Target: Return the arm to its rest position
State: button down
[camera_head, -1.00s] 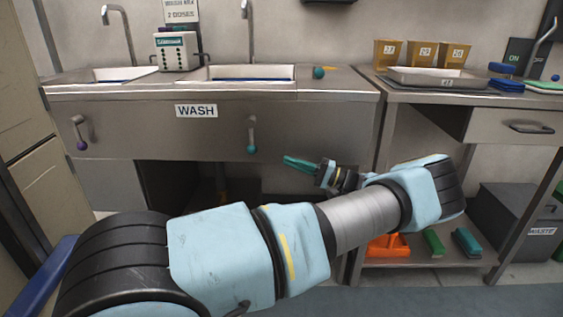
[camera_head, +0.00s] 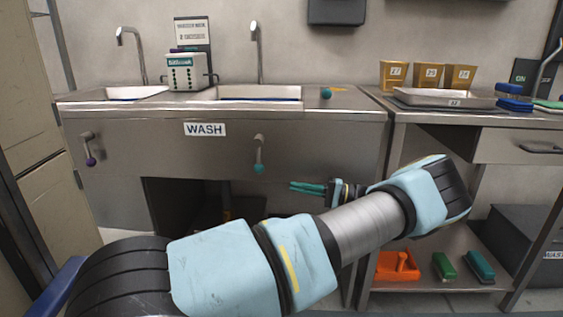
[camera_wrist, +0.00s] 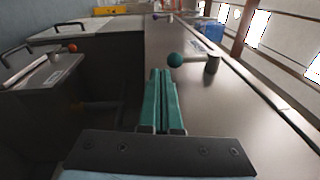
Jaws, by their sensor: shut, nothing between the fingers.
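My gripper (camera_head: 308,188) has teal fingers and points left, in front of the steel front of the wash sink unit (camera_head: 330,148). In the wrist view the gripper (camera_wrist: 158,72) shows its two teal fingers side by side, closed with nothing between them. My pale blue and black arm stretches from the lower left to the right, then folds back so the gripper faces left. A teal ball-ended lever (camera_head: 259,155) on the sink front is a little left of and above the fingertips. In the wrist view its teal knob (camera_wrist: 174,59) appears just beyond them.
A purple-knobbed lever (camera_head: 87,149) is further left. A dispenser (camera_head: 187,72) stands between two basins. The right bench holds amber cups (camera_head: 427,76) and a steel tray (camera_head: 440,98). Its lower shelf holds an orange item (camera_head: 397,265) and green and teal brushes; a dark bin (camera_head: 530,240) stands right.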

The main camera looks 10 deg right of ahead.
jog(key=s+a+f+n+g+h, duration=0.15)
jog(key=a+g+h, duration=0.4)
jog(key=a, duration=0.75)
jog(key=s+a+r+g+h, duration=0.1)
jog(key=s+a+g+h, duration=0.1)
jog(key=s+a+h, duration=0.55)
jog(key=s+r+n+t+h, duration=0.1)
jog(key=s+r+t+h, duration=0.1)
jog(key=s+r+h, duration=0.3)
jog(key=s+r+n+t+h, duration=0.1)
jog(key=s+r+t, duration=0.15)
jog(key=s, duration=0.45)
notch_tip(320, 180, up, 18)
jog(key=p, duration=1.8)
jog(key=shift+d+r+g+p, duration=0.25)
jog(key=shift+d+g+p, duration=0.05)
jog(key=shift+d+p, duration=0.1)
jog(key=c, duration=1.6)
grip_release()
jog(key=shift+w, duration=0.1)
